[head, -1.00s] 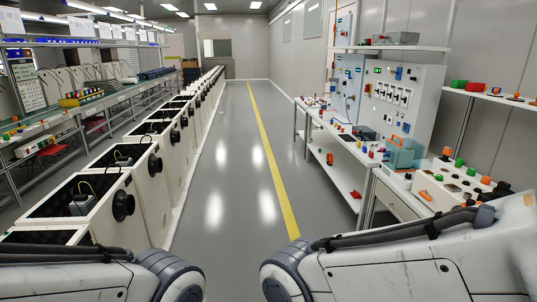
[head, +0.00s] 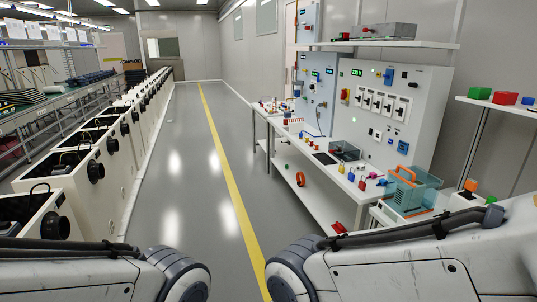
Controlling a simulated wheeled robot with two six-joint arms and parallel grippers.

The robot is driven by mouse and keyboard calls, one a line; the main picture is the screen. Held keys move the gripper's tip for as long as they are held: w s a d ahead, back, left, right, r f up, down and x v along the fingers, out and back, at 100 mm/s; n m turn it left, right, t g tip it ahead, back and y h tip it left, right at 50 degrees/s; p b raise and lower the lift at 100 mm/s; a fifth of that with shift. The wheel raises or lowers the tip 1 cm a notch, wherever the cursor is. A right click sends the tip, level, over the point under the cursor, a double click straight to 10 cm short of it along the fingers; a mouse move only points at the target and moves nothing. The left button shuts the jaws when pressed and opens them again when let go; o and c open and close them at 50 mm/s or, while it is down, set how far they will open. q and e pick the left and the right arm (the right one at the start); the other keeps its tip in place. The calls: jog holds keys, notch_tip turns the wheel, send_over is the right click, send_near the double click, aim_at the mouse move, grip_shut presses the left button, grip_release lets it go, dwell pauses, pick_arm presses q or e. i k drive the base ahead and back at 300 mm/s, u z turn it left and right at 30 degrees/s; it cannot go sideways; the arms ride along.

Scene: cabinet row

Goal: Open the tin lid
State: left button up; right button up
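I cannot make out a tin with a lid for certain. A grey metal box (head: 384,30) with a red part on it sits on the upper shelf at right. A small dark grey box (head: 345,151) stands on the white workbench below. A teal see-through box with an orange handle (head: 412,188) stands at the bench's near end. Only my two arm links show at the bottom of the head view. Both grippers are out of the picture.
The white workbench (head: 322,178) runs along the right, with several small coloured locks and parts on it and a switch panel (head: 392,105) behind. White cabinets (head: 78,190) line the left. The grey aisle floor (head: 185,150) with a yellow line is clear.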

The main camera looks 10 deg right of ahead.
aim_at(395, 29)
jog(key=z, duration=0.2)
jog(key=i, duration=2)
jog(key=z, duration=0.15)
jog(key=i, duration=1.65)
jog(key=z, duration=0.05)
